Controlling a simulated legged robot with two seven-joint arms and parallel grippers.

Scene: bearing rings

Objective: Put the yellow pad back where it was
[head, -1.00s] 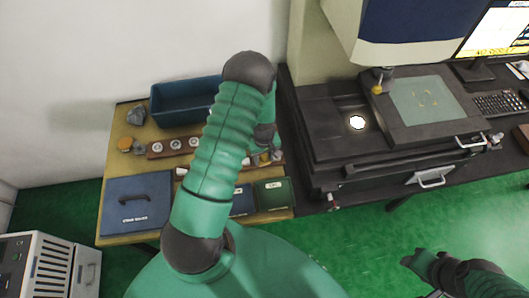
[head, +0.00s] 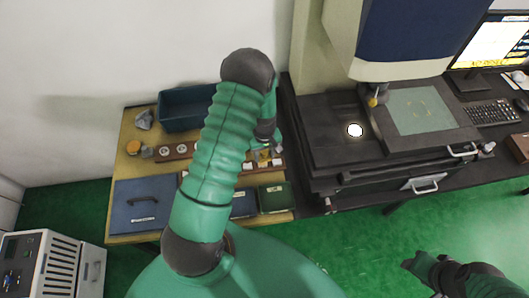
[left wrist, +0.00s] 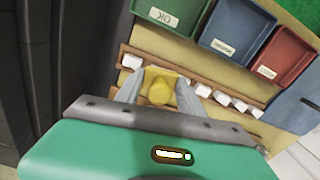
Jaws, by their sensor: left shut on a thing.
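The yellow pad (left wrist: 160,88) is between the fingers of my left gripper (left wrist: 156,92) in the left wrist view. The fingers are shut on it. It is over the wooden rack (left wrist: 195,88) that carries a row of white rings, near the rack's end by the dark machine. I cannot tell whether the pad touches the rack. In the head view my left gripper (head: 267,152) is partly hidden by my own arm, at the right end of the rack. My right gripper (head: 420,264) is dark, at the lower right, over the green floor, and its jaws are unclear.
Green (left wrist: 168,12), blue (left wrist: 229,40) and red (left wrist: 284,60) trays stand beside the rack. In the head view, a blue bin (head: 186,110) stands behind it. An orange round thing (head: 133,147) lies at the left. The dark machine (head: 330,150) borders the table's right side.

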